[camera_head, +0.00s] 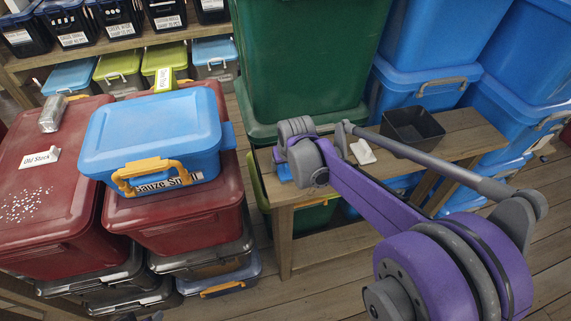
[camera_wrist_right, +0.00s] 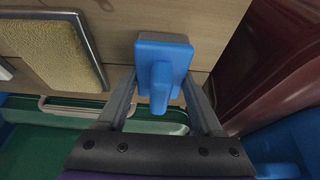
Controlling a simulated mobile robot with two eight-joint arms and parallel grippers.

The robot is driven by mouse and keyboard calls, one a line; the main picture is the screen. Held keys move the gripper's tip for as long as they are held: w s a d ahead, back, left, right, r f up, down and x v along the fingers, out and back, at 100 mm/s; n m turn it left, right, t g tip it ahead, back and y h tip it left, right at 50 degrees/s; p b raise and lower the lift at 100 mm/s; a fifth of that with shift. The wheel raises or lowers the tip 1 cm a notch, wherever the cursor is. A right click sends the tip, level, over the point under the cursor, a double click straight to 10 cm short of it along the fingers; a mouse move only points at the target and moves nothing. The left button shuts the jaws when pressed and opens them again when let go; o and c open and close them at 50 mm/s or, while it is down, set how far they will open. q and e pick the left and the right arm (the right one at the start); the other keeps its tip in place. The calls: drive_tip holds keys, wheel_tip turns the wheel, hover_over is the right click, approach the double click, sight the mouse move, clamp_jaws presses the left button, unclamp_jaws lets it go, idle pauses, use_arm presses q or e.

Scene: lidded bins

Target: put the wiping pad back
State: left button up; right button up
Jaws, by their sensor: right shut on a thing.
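The wiping pad appears to be the blue block with a raised blue grip (camera_wrist_right: 160,82) in the right wrist view. A grey layer shows at its edge. My right gripper (camera_wrist_right: 160,92) is shut on it, one finger on each side. In the head view, my right gripper (camera_head: 297,150) is over the left end of the wooden bench (camera_head: 455,132), with a bit of the blue pad (camera_head: 284,171) below it. I cannot tell whether the pad touches the bench.
A dark open tray (camera_head: 412,131) stands on the bench, with a small white item (camera_head: 362,151) nearby. A green bin (camera_head: 300,60) stands behind. White grains (camera_head: 24,206) lie on the left red bin (camera_head: 60,150). A blue box (camera_head: 150,130) sits on another red bin (camera_head: 190,222).

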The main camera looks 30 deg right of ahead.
drive_tip(key=shift+f, duration=0.2)
drive_tip(key=o, duration=1.3)
drive_tip(key=shift+r, duration=0.15)
drive_tip(key=shift+r, duration=0.3)
drive_tip(key=p+v, duration=0.1)
drive_tip(key=v, duration=1)
drive_tip(key=s+a+f+n, duration=0.1)
drive_tip(key=s+a+f, duration=0.2)
drive_tip(key=s, duration=0.3)
drive_tip(key=s+a+f, duration=0.3)
drive_tip(key=s+f, duration=0.1)
drive_tip(key=s, duration=0.1)
drive_tip(key=s+a+f+n+t+y, duration=0.1)
drive_tip(key=s+a+f, duration=0.2)
drive_tip(key=s, duration=0.3)
drive_tip(key=shift+s+a+f+n, duration=0.2)
drive_tip(key=shift+s+a+n, duration=0.1)
drive_tip(key=shift+s, duration=0.1)
